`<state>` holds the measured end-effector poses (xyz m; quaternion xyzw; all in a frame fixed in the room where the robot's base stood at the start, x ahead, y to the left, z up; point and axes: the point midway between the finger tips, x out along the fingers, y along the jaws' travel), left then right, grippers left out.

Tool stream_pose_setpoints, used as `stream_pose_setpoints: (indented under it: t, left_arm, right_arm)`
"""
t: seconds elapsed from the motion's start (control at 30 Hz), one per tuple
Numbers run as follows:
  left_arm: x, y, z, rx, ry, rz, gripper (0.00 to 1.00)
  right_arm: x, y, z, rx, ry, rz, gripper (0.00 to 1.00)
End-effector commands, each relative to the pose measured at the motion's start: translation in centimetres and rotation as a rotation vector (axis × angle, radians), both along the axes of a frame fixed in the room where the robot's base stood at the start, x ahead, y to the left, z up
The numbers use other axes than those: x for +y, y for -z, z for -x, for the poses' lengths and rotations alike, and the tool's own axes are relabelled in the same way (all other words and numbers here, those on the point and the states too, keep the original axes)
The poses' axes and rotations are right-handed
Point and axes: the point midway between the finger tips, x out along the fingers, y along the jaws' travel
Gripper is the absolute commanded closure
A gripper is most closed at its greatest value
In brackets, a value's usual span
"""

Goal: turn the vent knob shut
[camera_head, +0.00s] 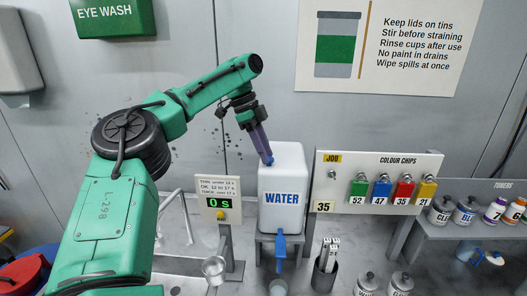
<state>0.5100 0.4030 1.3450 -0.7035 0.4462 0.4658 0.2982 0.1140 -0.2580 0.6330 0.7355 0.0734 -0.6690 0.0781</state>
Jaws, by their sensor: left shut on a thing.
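A white water tank (282,172) labelled WATER stands on a stand in the middle of the camera_head view. A small blue piece at its top left, which I take as the vent knob (270,162), shows just below my fingers. My left gripper (266,153) reaches down from above, its purple fingers shut on the knob. The fingers hide most of the knob, so I cannot tell how far it is turned. My right gripper is not in view.
A blue tap (281,246) hangs under the tank over a cup (278,287). A timer (221,203) reading 0 s stands left of the tank, with a metal cup (214,268) below. A chip board (368,184) stands close on the right; a tool holder (325,274) stands before it.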

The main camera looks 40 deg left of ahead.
Motion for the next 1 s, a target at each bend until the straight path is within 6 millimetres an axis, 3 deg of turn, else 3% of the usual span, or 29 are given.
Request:
stream_pose_setpoints:
  t: [0.4,1.0]
  left_arm:
    - [-0.08,0.52,-0.12,0.015,0.258,-0.001,1.0]
    - [0.01,0.56,-0.11,0.015,0.329,-0.001,1.0]
  right_arm:
    - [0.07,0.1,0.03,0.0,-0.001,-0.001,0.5]
    - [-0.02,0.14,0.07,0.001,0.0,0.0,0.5]
